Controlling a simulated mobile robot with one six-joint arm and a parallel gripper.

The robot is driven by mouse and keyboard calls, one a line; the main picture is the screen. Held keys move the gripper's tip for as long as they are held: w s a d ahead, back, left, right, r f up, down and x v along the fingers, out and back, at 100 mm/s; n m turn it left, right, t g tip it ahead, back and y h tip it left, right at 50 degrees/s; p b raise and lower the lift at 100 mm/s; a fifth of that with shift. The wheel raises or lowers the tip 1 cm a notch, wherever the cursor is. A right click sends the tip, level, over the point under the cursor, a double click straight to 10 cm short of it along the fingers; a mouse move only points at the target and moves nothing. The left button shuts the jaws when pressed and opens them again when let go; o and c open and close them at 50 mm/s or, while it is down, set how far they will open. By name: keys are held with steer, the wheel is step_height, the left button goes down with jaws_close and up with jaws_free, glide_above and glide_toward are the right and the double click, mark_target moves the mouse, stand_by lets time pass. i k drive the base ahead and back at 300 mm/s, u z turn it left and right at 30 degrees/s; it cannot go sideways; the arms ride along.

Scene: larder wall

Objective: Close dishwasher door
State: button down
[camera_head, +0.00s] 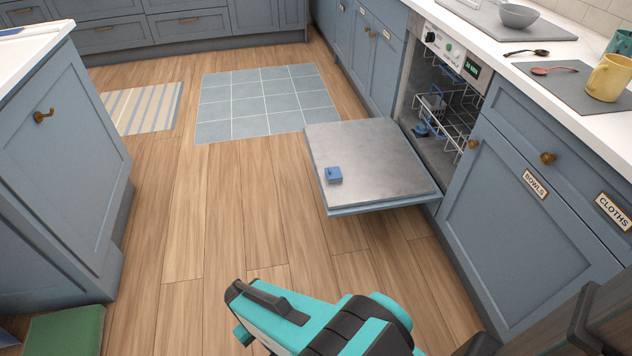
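The dishwasher door (385,165) is fully lowered and lies about level, its steel inner face up, jutting into the room from the right-hand cabinets. A small blue block-like piece (334,175) sits on its inner face near the left edge. The dishwasher (440,100) stands open, with wire racks (452,112) inside and a control panel (447,49) above. My gripper (240,312) is at the bottom of the picture, teal and black, over the floor and apart from the door, on the near side. Its fingertips are not clear, so its opening cannot be told.
Wood floor (215,215) is clear between the door and the left cabinet (65,150). A grey tiled floor patch (265,103) and striped mat (147,108) lie beyond. The right counter holds a yellow mug (608,78), spoons and a grey bowl (518,15). A green mat (65,331) lies lower left.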

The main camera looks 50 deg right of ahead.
mark_target(381, 170)
steer(key=i, duration=0.85)
steer(key=u, duration=0.05)
